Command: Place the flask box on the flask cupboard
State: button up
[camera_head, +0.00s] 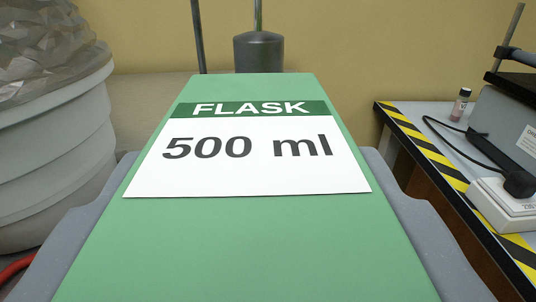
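The flask box (250,245) is a green box whose white label reads "FLASK 500 ml". It fills the middle of the view, close to the camera, its top face running away from me. My gripper (250,160) shows as a blue-grey finger along each side of the box, and it is shut on the box. The finger tips and the box's lower sides are hidden. I see no flask cupboard in this view.
A large grey ribbed bin (50,140) with a crumpled clear liner stands close on the left. A table (425,148) with yellow-black edging, a small vial (460,105), cables and a dark device (508,120) is on the right. A dark cylinder (258,52) on a rod shows behind the box, before a yellow wall.

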jog(key=w, duration=0.8)
jog(key=shift+d+f+b, duration=0.4)
jog(key=shift+f, duration=1.7)
jog(key=o, duration=1.2)
jog(key=shift+s+f, duration=0.1)
